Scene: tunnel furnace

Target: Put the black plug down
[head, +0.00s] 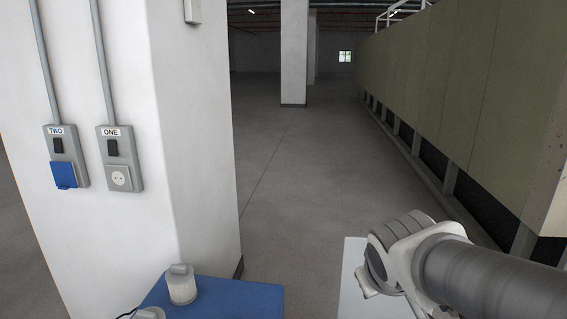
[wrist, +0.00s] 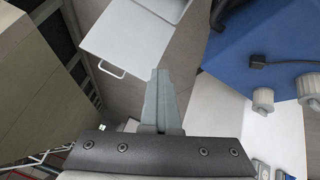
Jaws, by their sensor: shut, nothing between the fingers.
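A small black piece with a black cable (wrist: 258,62), which looks like the black plug, lies on the blue tabletop (wrist: 232,50) in the wrist view. In the head view the blue tabletop (head: 240,297) is at the bottom, and only a bit of black cable (head: 127,314) shows at its left edge. My gripper's fingers (wrist: 160,75) are together and empty, apart from the black piece and to its left in the wrist view. In the head view my arm comes in at the lower right, and the fingers cannot be made out.
Grey-white capped pieces (head: 181,284) stand on the blue top. A white pillar (head: 190,120) carries socket ONE (head: 120,178), uncovered, and socket TWO (head: 64,175) with a blue cover. A white cabinet with a handle (wrist: 110,69) is beside the table. Open floor (head: 300,170) lies beyond.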

